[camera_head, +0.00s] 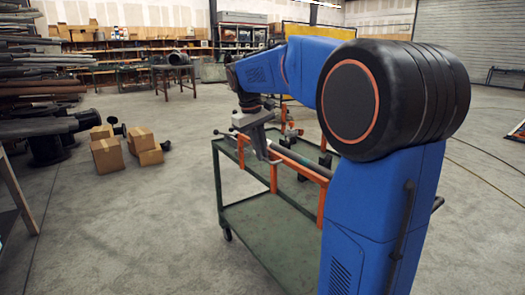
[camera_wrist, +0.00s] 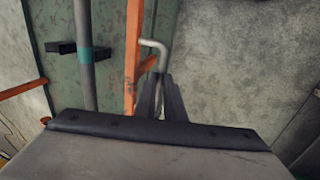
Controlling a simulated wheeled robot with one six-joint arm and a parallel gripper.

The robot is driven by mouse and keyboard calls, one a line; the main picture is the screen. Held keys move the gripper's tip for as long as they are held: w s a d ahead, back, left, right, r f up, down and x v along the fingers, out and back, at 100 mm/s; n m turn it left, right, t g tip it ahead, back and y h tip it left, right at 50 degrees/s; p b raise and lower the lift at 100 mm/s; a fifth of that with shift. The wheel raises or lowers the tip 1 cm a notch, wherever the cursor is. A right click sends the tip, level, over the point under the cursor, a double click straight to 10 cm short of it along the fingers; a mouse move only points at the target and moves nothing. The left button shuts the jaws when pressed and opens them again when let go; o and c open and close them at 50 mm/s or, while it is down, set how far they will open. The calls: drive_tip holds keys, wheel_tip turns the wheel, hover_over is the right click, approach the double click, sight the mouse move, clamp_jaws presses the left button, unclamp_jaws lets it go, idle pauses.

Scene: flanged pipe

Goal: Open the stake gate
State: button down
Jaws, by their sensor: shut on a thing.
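The orange stake gate (camera_head: 321,203) stands along the side of a green cart, with upright posts and a top rail. In the wrist view its orange bar (camera_wrist: 133,45) runs up the picture, just left of the fingers. A bent grey rod (camera_wrist: 154,44) sits beside this bar, its lower part running down between my fingers. My gripper (camera_head: 268,156) points down at the cart's near side, and in the wrist view its dark fingers (camera_wrist: 160,98) are shut on the rod. The fingertips and the rod's lower end are partly hidden.
The green cart (camera_head: 270,222) has a lower shelf and casters. A grey pipe with a teal band (camera_wrist: 87,55) lies on its top, with dark brackets (camera_wrist: 61,47) beside it. Cardboard boxes (camera_head: 107,155) stand on the floor at left. Open concrete surrounds the cart.

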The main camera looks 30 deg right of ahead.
drive_tip(key=a+f+h, duration=1)
drive_tip(key=a+f, duration=0.3)
drive_tip(key=f, duration=0.2)
drive_tip(key=shift+s+h, duration=0.2)
drive_tip(key=shift+h, duration=0.1)
drive_tip(key=shift+a, duration=0.1)
idle(0.3)
drive_tip(key=c, duration=1.8)
unclamp_jaws()
drive_tip(key=shift+c, duration=0.2)
